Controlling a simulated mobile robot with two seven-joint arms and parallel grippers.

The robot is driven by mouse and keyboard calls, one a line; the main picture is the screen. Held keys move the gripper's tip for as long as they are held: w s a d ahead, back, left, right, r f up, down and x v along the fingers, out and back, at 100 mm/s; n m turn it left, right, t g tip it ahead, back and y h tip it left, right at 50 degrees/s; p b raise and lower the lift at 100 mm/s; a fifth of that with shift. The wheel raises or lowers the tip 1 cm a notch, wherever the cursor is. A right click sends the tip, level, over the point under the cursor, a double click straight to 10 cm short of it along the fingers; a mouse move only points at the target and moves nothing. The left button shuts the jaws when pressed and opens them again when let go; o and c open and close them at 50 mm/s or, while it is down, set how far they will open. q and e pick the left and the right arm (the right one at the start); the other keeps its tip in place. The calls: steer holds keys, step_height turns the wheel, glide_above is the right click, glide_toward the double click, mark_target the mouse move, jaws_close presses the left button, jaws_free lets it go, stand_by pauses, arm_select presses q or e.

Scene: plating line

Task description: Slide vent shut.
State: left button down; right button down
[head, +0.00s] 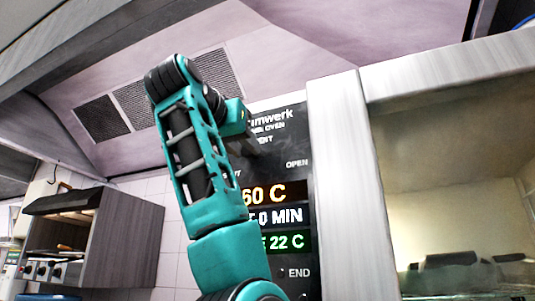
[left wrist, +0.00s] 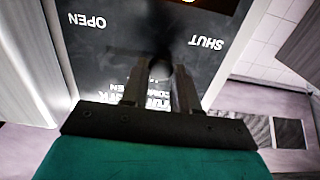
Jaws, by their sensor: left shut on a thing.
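The oven's black control panel (head: 292,150) stands ahead of me, with the word OPEN on its right side. In the left wrist view the panel (left wrist: 110,55) appears upside down, with OPEN at left and SHUT at right. A dark, blurred vent knob (left wrist: 161,45) stands out from the panel between these two words. My left gripper (left wrist: 160,88) is shut on the knob, one finger on each side. In the head view my left gripper (head: 250,143) is against the panel's upper part, and my arm hides the SHUT side. My right gripper is not in view.
The oven's pale metal door post (head: 345,190) and glass window (head: 455,215) are to the right of the panel. A hood with dark grilles (head: 135,100) hangs above. A grey cabinet with a small appliance (head: 125,235) stands at the left by a tiled wall.

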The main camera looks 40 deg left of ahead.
arm_select(q)
steer(key=shift+s+a+r, duration=0.1)
steer(key=shift+s+a, duration=0.05)
steer(key=shift+a, duration=0.35)
steer(key=shift+s+a, duration=0.15)
steer(key=shift+a, duration=0.3)
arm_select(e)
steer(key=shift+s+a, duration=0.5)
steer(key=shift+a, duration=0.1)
arm_select(q)
steer(key=c, duration=0.9)
jaws_free()
steer(key=shift+a, duration=0.1)
steer(key=shift+o, duration=0.2)
